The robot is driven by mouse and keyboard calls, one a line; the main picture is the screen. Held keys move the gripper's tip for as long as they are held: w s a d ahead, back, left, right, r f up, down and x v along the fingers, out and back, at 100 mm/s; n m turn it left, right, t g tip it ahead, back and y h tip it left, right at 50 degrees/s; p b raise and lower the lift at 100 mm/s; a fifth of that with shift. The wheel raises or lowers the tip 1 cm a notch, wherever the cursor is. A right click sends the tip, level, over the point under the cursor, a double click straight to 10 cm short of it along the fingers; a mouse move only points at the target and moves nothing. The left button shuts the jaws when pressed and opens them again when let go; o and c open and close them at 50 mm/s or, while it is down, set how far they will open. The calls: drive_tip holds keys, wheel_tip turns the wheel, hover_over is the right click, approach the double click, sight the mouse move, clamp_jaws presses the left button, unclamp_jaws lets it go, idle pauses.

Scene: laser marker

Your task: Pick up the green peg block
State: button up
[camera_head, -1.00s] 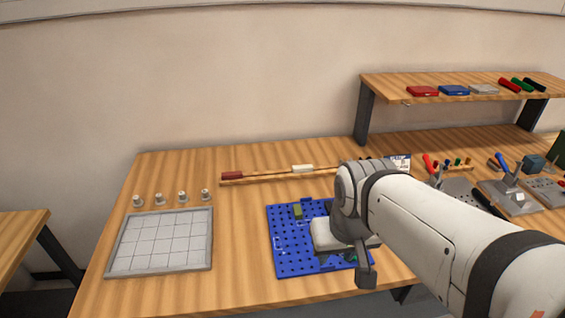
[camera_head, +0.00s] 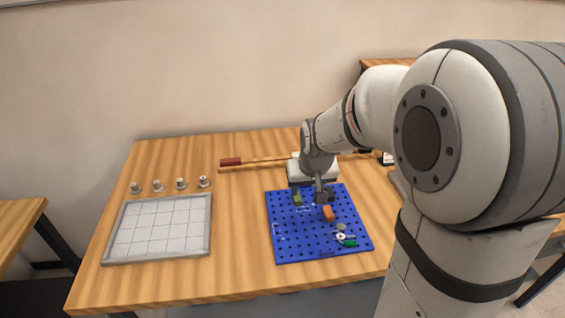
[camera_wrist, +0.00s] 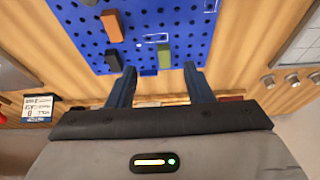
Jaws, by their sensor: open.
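The green peg block (camera_head: 297,198) stands near the far edge of the blue pegboard (camera_head: 285,238). It also shows in the wrist view (camera_wrist: 164,57), just beyond the gap between my fingertips. My gripper (camera_head: 309,193) is over the far part of the pegboard, close to the block. In the wrist view my gripper (camera_wrist: 160,72) is open, with a finger on each side and nothing held. Part of the block is hidden by my gripper in the head view.
An orange block (camera_head: 328,213) stands on the pegboard near the green one. Small parts and a green piece (camera_head: 349,243) lie at its near right. A grey gridded tray (camera_head: 107,240) is at the left. A long rod with a red end (camera_head: 231,162) lies behind.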

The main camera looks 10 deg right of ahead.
approach(298, 197)
drive_tip(key=f, duration=0.1)
drive_tip(key=shift+p+x, duration=0.35)
drive_tip(key=shift+x, duration=3.55)
drive_tip(key=shift+w+a, duration=0.1)
drive_tip(key=shift+w, duration=0.05)
drive_tip(key=shift+r, duration=0.1)
drive_tip(key=shift+c, duration=0.3)
clamp_jaws()
wheel_tip(298, 197, up, 10)
